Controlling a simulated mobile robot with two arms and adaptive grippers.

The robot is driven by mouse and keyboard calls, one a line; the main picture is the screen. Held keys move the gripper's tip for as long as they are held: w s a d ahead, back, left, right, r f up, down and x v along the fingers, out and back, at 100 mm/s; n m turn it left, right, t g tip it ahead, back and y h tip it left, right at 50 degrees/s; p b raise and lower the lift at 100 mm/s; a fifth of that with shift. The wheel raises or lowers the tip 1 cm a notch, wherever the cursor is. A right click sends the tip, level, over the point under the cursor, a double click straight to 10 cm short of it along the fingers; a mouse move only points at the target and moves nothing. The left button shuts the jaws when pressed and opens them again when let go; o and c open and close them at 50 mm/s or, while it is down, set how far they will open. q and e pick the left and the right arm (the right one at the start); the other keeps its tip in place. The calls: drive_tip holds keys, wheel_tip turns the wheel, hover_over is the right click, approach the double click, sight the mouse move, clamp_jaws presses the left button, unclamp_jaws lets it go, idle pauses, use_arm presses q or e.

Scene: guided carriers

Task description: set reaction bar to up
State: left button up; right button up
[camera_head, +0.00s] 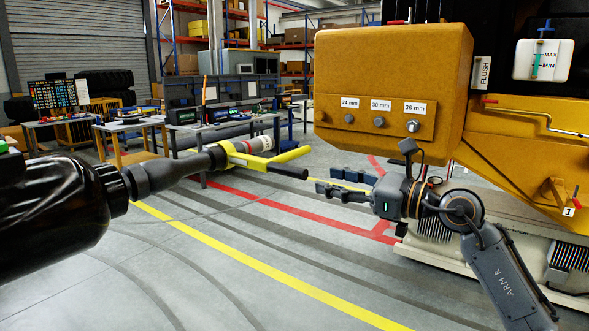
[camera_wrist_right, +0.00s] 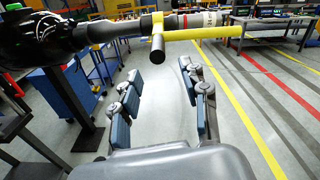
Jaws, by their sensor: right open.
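A large black tool (camera_head: 55,205) comes in from the left, with a narrower dark nose (camera_head: 170,172). Near its front sit yellow reaction-bar parts (camera_head: 245,160), with a yellow arm reaching right and a black grip (camera_head: 287,170) sticking out towards my right gripper. My right gripper (camera_head: 326,179) is open and empty, its fingers pointing left at the grip's end, with a small gap. In the right wrist view, the round end of the black grip (camera_wrist_right: 157,50) lies just beyond and above my open fingers (camera_wrist_right: 161,76). My left gripper is not in view.
A yellow-orange housing (camera_head: 390,85) with 24, 30 and 36 mm labels stands above my right gripper. A machine with a lever marked 1 (camera_head: 557,198) is at right. Workbenches (camera_head: 220,125) stand behind. The striped floor (camera_head: 270,270) in front is clear.

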sight(293, 177)
drive_tip(key=p+x, duration=0.3)
drive_tip(key=x, duration=0.7)
drive_tip(key=shift+s+a+r, duration=0.1)
drive_tip(key=shift+s, duration=0.05)
clamp_jaws()
